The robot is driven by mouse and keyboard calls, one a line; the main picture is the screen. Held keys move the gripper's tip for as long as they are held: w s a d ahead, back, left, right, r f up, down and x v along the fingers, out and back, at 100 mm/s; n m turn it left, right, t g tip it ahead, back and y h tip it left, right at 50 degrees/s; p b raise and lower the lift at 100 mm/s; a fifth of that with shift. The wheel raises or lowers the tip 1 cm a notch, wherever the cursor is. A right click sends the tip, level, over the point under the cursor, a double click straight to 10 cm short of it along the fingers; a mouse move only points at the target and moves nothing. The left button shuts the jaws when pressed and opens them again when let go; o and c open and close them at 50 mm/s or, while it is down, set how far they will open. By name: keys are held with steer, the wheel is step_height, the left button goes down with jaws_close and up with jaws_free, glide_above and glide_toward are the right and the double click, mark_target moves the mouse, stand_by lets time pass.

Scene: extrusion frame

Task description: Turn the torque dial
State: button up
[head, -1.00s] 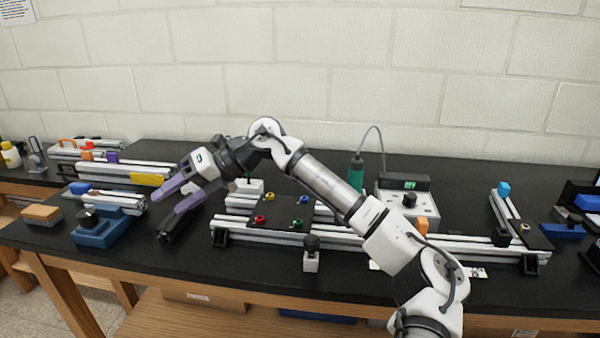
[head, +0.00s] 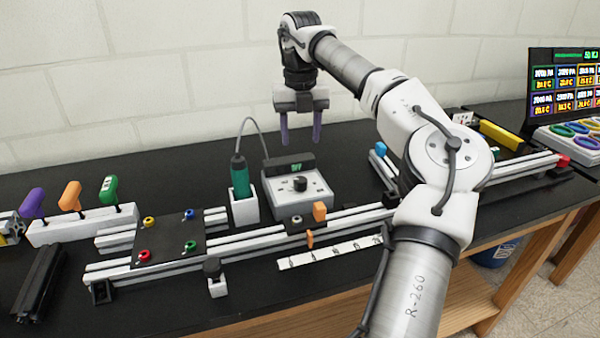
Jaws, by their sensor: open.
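The torque dial is likely the black knob (head: 300,184) on top of a light grey control box (head: 316,194) with a small green display, behind the extrusion rails. A cable runs from the box area to a green-bodied tool (head: 239,178) standing in a white holder to its left. My gripper (head: 302,140) points down, open and empty, with its two purple fingers apart. In the picture it is above the knob, behind or over the box, and does not touch it. The knob's pointer is too small to read.
Aluminium extrusion rails (head: 255,242) run along the table in front of the box. Handles in purple, orange and green (head: 108,190) stand at the left. A monitor (head: 568,85) is at the far right.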

mark_target(301, 178)
step_height(301, 178, down, 12)
steer(key=shift+f+p, duration=0.15)
steer(key=shift+p, duration=0.8)
steer(key=c, duration=1)
steer(key=shift+m, duration=0.3)
steer(key=m+b, duration=0.1)
steer(key=m, duration=0.1)
steer(key=shift+m, duration=0.3)
steer(key=shift+m+b, duration=0.85)
steer(key=shift+m, duration=0.95)
